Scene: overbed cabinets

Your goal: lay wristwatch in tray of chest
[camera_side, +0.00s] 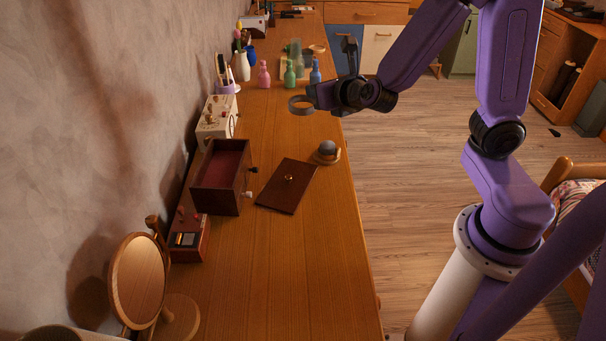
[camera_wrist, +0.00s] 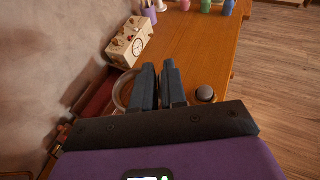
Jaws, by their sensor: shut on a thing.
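The wristwatch (camera_side: 301,111) is a grey closed loop at my gripper's tip, held above the table in the side view. In the wrist view its band (camera_wrist: 118,92) shows left of the fingers. My gripper (camera_side: 312,96) is shut on it; the fingers also show in the wrist view (camera_wrist: 159,84). The chest (camera_side: 234,199) is a dark wooden box, open on top with a red inside, against the wall side of the table. It is nearer the side camera than my gripper. In the wrist view the chest (camera_wrist: 98,103) is partly hidden by my gripper and the watch.
A cream clock box (camera_side: 215,118), small red box (camera_side: 188,243), round mirror (camera_side: 137,281) and bottles (camera_side: 289,75) stand around. The table's front middle is clear.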

